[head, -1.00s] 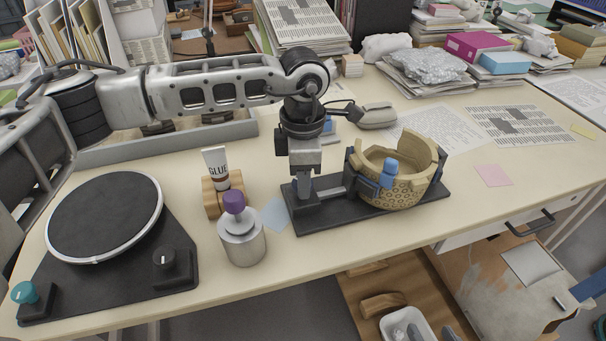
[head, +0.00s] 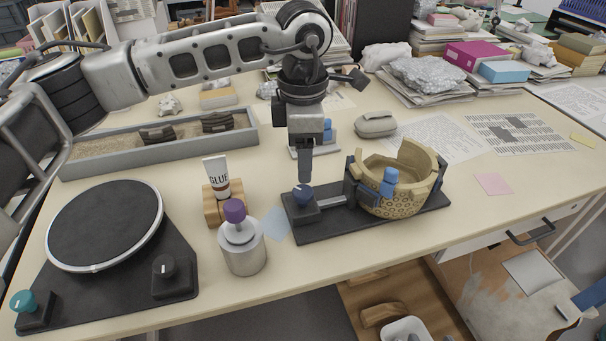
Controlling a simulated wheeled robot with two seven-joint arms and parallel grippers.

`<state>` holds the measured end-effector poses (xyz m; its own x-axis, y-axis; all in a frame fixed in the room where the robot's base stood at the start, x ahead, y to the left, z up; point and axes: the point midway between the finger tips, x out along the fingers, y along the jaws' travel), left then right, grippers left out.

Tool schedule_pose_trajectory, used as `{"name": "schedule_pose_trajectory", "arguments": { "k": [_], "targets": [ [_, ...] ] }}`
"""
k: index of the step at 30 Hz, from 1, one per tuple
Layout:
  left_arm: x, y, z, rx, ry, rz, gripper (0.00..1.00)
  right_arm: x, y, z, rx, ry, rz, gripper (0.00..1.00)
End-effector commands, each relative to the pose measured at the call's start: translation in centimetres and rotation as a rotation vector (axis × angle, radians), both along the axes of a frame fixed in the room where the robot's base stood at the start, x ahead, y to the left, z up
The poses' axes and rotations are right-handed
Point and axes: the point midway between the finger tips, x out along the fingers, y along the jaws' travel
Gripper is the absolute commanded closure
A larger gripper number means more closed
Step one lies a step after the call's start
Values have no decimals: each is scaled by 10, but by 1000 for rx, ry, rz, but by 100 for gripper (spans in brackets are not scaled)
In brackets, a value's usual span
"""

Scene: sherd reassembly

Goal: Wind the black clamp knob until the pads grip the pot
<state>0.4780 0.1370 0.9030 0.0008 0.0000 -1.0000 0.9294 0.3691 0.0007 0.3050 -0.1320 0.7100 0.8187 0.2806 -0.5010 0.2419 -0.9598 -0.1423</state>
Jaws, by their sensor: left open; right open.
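The clamp stands on a black base plate (head: 330,225) in the middle of the table. Its dark knob (head: 303,195) sits on a block at the left end, with a light bar running right toward the pads. The tan, broken-rimmed pot (head: 405,200) stands at the right end between dark pads (head: 359,192), with a blue piece (head: 389,180) at its front. Whether the pads touch the pot is unclear. My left gripper (head: 304,180) points straight down just above the knob, open and empty; its fingers overlap from this side. My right gripper is out of view.
A glue tube (head: 217,178) in a wooden holder and a metal jar with a purple top (head: 242,245) stand left of the clamp. A turntable (head: 106,225) is at far left. A sand tray (head: 85,160) lies behind; papers (head: 440,135) lie right.

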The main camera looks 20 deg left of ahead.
Motion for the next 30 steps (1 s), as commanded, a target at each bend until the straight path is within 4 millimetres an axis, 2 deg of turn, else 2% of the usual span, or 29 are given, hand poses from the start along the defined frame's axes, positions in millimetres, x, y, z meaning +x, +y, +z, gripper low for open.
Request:
{"name": "schedule_pose_trajectory", "arguments": {
  "k": [1,6,12,17,30],
  "targets": [
    [1,0,14,0,-4,0,43,0,0,0,0,0,0,54],
    [1,0,52,-1,-4,1,43,0,0,0,0,0,0,54],
    [0,0,80,1,-2,0,43,0,0,0,-1,2,-1,54],
    [0,0,87,0,0,0,43,0,0,0,-1,3,0,54],
    [0,0,87,1,0,-1,43,0,-1,0,-1,2,-1,54]
  ]
}}
